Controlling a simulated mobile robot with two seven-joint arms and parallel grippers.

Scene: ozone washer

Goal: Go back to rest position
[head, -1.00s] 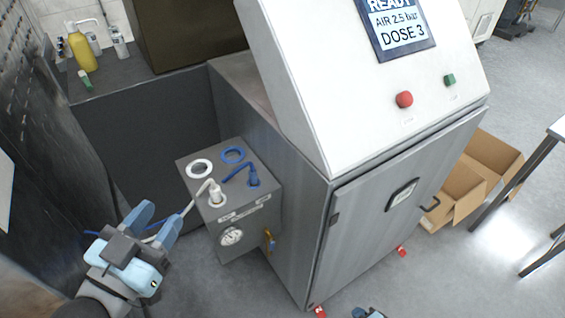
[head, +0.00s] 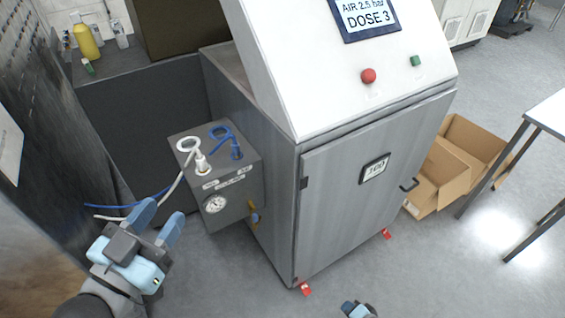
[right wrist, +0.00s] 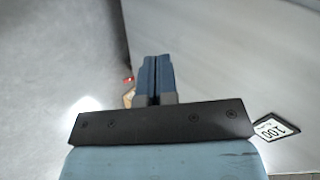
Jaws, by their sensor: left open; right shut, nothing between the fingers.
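My left gripper (head: 157,222) is open and empty at the lower left in the head view, in front of and below the grey connection box (head: 232,200). My right gripper shows only as a small part (head: 357,309) at the bottom edge of the head view. In the right wrist view its two blue fingers (right wrist: 156,80) are together with nothing between them. The ozone washer (head: 370,180) stands in the middle, its grey door shut. A white hose (head: 196,158) and a blue hose (head: 229,140) run at plugs on top of the box.
Open cardboard boxes (head: 452,165) lie on the floor right of the washer. A table (head: 548,112) stands at the far right. A dark counter (head: 110,72) with a yellow bottle (head: 86,42) is at the back left. A dark panel (head: 45,130) stands close on the left. Grey floor is clear in front.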

